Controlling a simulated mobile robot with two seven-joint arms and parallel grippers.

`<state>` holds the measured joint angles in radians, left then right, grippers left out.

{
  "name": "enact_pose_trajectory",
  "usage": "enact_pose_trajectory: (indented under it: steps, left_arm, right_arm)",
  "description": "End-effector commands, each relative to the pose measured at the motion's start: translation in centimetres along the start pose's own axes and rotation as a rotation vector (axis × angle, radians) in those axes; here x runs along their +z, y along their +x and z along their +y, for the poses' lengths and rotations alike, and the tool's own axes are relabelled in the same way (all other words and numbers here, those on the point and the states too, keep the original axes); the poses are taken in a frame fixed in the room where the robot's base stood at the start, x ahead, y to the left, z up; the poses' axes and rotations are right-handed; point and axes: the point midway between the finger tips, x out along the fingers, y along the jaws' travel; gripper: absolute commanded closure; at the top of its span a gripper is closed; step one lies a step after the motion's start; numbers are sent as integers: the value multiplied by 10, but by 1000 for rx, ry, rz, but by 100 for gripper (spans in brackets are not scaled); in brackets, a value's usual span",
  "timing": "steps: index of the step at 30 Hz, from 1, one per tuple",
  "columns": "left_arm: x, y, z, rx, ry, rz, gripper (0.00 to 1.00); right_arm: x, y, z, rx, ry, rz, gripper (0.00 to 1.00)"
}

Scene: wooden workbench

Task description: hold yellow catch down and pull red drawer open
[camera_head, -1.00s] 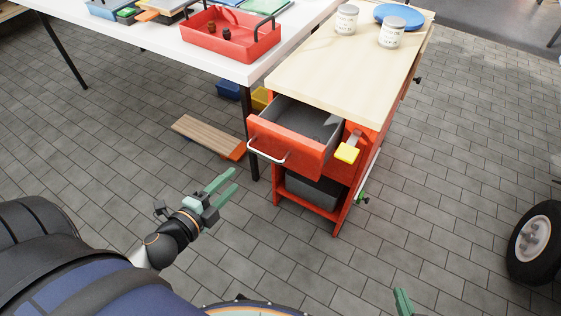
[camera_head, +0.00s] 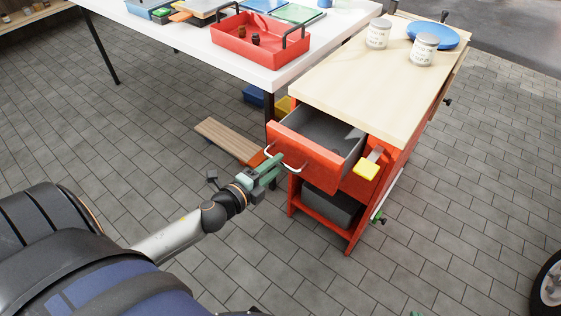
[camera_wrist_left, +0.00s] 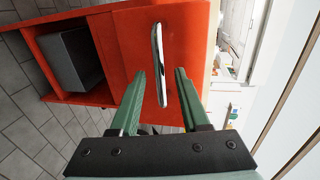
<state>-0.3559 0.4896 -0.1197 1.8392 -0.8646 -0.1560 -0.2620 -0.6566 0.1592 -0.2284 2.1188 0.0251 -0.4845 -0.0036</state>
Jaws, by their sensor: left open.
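The red drawer (camera_head: 318,164) of the workbench stands partly open, its grey inside showing. Its metal handle (camera_head: 291,166) is on the front; in the left wrist view the handle (camera_wrist_left: 158,60) appears upright between my fingertips. My left gripper (camera_head: 271,168) is open at the handle, its two green fingers (camera_wrist_left: 160,74) on either side of it and not closed on it. The yellow catch (camera_head: 367,171) sits at the right of the drawer, on the bench's front corner, with nothing touching it. Only a sliver of my right gripper (camera_head: 416,313) shows at the bottom edge.
The wooden bench top (camera_head: 360,95) holds two labelled cans (camera_head: 425,48) and a blue plate (camera_head: 438,37). A white table (camera_head: 200,50) with a red tray (camera_head: 262,48) adjoins at left. A grey bin (camera_head: 330,205) sits below the drawer. A plank (camera_head: 228,139) lies near the floor at left.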

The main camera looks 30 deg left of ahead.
Motion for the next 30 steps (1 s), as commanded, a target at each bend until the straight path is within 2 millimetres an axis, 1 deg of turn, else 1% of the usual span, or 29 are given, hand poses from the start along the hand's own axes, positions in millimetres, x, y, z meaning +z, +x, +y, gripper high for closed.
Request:
enact_pose_trajectory:
  steps: [1, 6, 12, 19, 30]
  left_arm:
    - [1, 8, -1, -2, 2, -1, 54]
    - [0, 23, 0, -1, 1, 0, 54]
    - [0, 29, 0, 0, 0, 0, 54]
    - [0, 29, 0, 0, 0, 0, 55]
    - [0, 28, 0, 0, 0, 0, 97]
  right_arm:
    - [-2, 0, 1, 1, -3, 8, 100]
    - [-9, 0, 2, 4, -8, 34, 100]
    - [-14, 0, 2, 6, -13, 51, 100]
    - [-14, 0, 3, 6, -14, 51, 100]
    - [-14, 0, 3, 6, -15, 50, 100]
